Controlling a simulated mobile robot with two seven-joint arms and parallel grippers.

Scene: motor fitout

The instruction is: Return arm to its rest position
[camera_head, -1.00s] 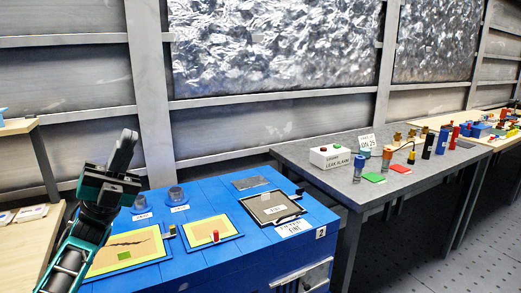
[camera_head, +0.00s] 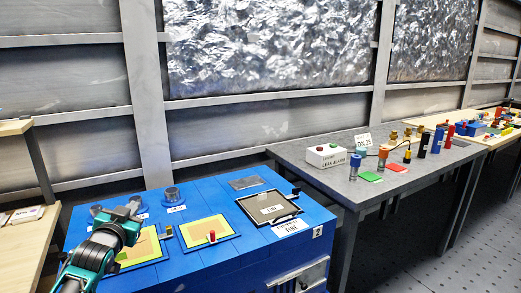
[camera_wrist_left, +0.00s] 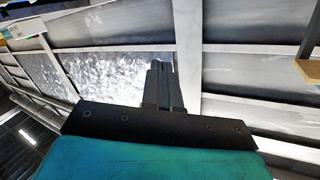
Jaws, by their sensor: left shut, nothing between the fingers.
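My left arm comes in from the lower left in the head view, teal and grey. Its gripper (camera_head: 134,203) is above the left part of the blue workbench (camera_head: 215,268), near the back edge. In the left wrist view the gripper's dark fingers (camera_wrist_left: 161,85) are together with nothing between them, set against the wall. My right arm and gripper are not in view.
Yellow-framed panels (camera_head: 206,230), a grey-framed tray (camera_head: 270,207) and grey cylinders (camera_head: 171,196) lie on the blue bench. A grey table (camera_head: 330,178) with a white alarm box (camera_head: 326,155) and bottles stands right. A wooden shelf (camera_head: 25,248) is left.

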